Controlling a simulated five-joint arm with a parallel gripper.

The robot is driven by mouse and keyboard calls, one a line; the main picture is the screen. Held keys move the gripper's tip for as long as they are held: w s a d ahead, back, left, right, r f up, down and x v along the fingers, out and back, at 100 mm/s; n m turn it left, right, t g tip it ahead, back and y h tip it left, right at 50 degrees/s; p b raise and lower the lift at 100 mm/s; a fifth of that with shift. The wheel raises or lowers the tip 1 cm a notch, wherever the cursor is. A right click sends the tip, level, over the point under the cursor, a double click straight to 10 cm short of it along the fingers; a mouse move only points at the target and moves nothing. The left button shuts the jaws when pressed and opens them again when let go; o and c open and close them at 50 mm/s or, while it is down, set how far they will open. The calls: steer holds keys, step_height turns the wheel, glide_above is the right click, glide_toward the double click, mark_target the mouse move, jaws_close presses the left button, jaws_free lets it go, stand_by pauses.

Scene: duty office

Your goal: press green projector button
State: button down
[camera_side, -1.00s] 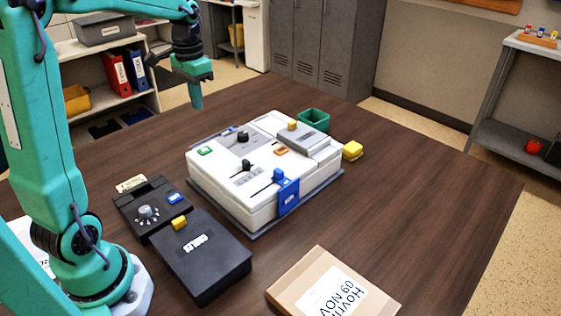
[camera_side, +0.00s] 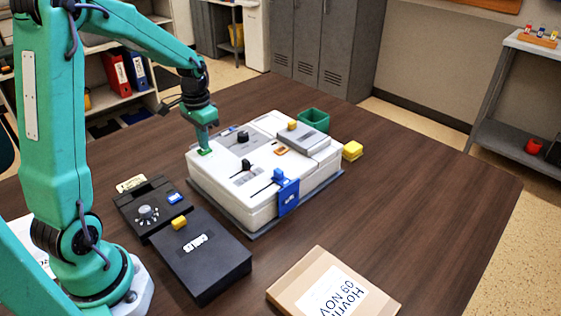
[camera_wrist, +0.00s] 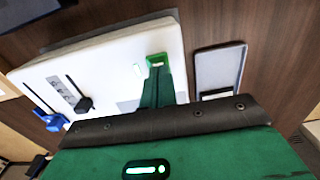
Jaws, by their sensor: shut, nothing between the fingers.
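The white projector (camera_side: 235,190) stands on the dark wooden table. Its green button (camera_side: 206,152) is at the far left corner of its top, just under my gripper. My gripper (camera_side: 205,149) is shut with nothing between its fingers and points down, its tips at or just over the green button. In the wrist view the fingertips (camera_wrist: 155,66) lie over the green button (camera_wrist: 156,59), hiding part of it. I cannot tell whether the button is pushed in.
Black boxes (camera_side: 205,255) and a cardboard box (camera_side: 335,287) lie in front.

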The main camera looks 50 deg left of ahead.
steer(key=shift+f, duration=0.1)
steer(key=shift+s+f, duration=0.1)
steer(key=shift+f, duration=0.9)
steer(key=shift+r, duration=0.1)
step_height(320, 180, up, 15)
steer(key=shift+w, duration=0.2)
stand_by(0.4)
stand_by(1.8)
